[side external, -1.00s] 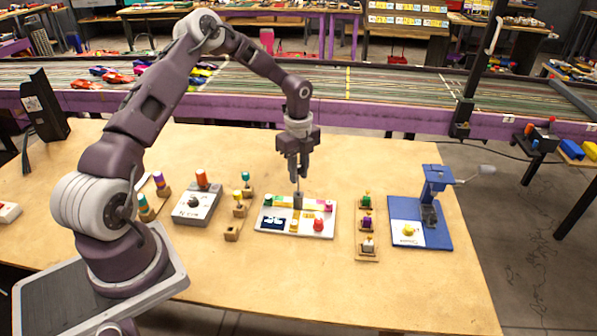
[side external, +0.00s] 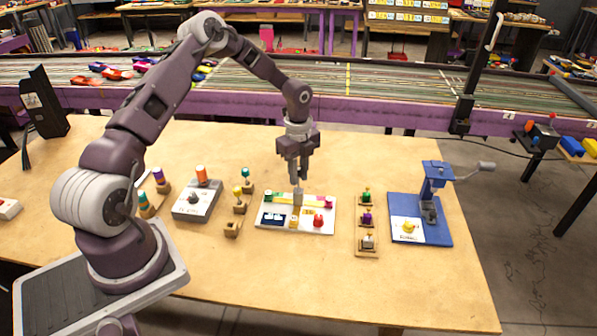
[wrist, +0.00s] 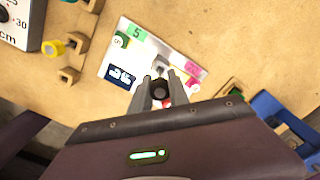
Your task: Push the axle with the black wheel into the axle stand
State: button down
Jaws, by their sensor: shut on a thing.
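My gripper (side external: 297,178) points straight down over the white board (side external: 270,230), its fingers close together. In the wrist view, a round black thing (wrist: 160,89), which looks like the black wheel, sits between the fingertips, and my gripper is shut on it. The axle is mostly hidden by the fingers.
The board also carries a red knob (side external: 318,221) and a green peg (side external: 268,196). A grey box with an orange knob (side external: 201,176) and several wooden holders stand left. More holders (side external: 367,219) and a blue press (side external: 437,205) stand right. Bare table lies in front.

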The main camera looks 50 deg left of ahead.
aim_at(298, 193)
jog(key=shift+f, duration=1.7)
jog(key=c, duration=1.2)
grip_release()
jog(key=shift+o, duration=0.2)
jog(key=shift+r, duration=0.1)
notch_tip(298, 193, up, 7)
